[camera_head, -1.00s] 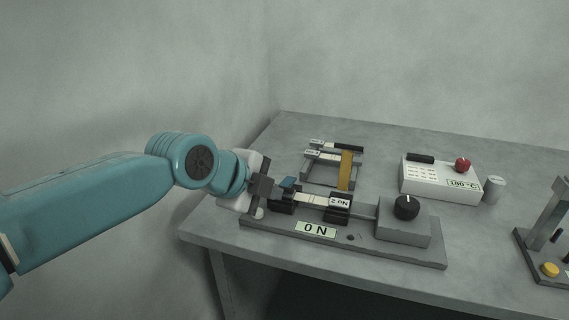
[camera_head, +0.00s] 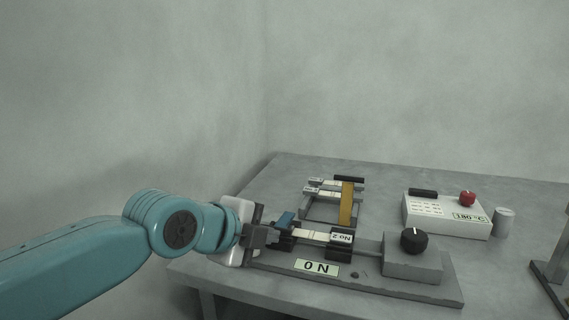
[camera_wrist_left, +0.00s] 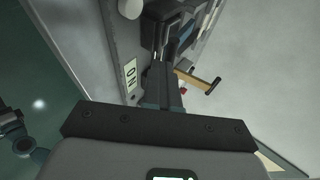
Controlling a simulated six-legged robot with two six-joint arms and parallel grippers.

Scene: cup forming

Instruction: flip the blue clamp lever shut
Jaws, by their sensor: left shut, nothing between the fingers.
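The blue clamp lever (camera_head: 285,219) stands tilted up at the left end of the clamp fixture, beside the dark clamp block. My left gripper (camera_head: 271,236) is shut and empty, just left of and below the lever in the head view. Its tips are very close to the lever; I cannot tell whether they touch. In the left wrist view the shut fingers (camera_wrist_left: 162,88) point at the fixture, and a blue part (camera_wrist_left: 186,32) shows beyond them. A strip marked No 2 (camera_head: 318,236) lies across the clamp blocks. My right gripper is out of view.
The fixture base (camera_head: 400,287) carries an ON label (camera_head: 317,268) and a box with a black knob (camera_head: 413,240). Behind is a rack with a yellow bar (camera_head: 346,204). A white 180 °C box (camera_head: 447,214) with a red knob and a grey cylinder (camera_head: 503,221) stand right.

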